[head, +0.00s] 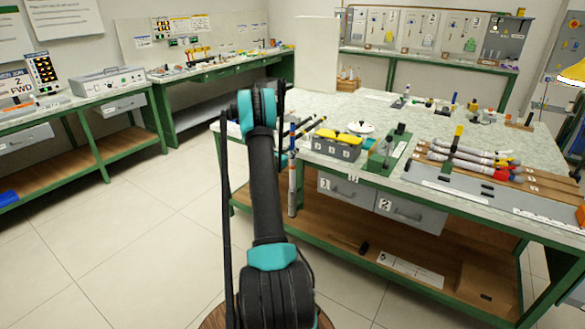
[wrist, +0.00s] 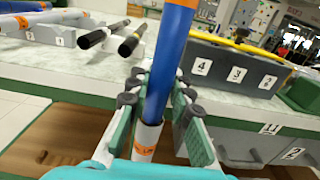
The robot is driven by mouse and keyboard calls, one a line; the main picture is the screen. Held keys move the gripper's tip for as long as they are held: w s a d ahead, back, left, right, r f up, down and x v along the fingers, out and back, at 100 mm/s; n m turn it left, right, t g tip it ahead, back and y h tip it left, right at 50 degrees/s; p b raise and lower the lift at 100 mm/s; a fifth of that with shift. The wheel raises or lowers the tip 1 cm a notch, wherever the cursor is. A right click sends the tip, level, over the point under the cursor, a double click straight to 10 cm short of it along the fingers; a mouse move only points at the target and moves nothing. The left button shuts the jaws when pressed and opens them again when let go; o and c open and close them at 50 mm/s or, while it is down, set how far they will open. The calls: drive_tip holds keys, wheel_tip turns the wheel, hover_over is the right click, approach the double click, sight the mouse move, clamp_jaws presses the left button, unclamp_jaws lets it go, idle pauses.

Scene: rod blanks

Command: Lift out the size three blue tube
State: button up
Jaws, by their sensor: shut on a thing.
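A blue tube (wrist: 170,62) with an orange band near its top runs upright, slightly tilted, between my fingers. My gripper (wrist: 158,98) is shut on it. Its lower end goes into a pale grey sleeve (wrist: 148,138) with an orange label. In the head view the blue tube (head: 292,136) shows beside my arm, above the tall grey sleeve (head: 292,185) at the table's left front corner. My gripper is mostly hidden behind my arm there. I cannot read a size on the tube.
Two black-ended rods (wrist: 110,38) lie to the left on the table (wrist: 65,68). A grey box (wrist: 230,68) numbered 4, 3, 2 with a yellow top stands to the right. Drawers (head: 345,190) sit under the tabletop. Floor at the left is clear.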

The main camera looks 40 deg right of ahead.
wheel_tip(320, 180, up, 22)
idle(1.3)
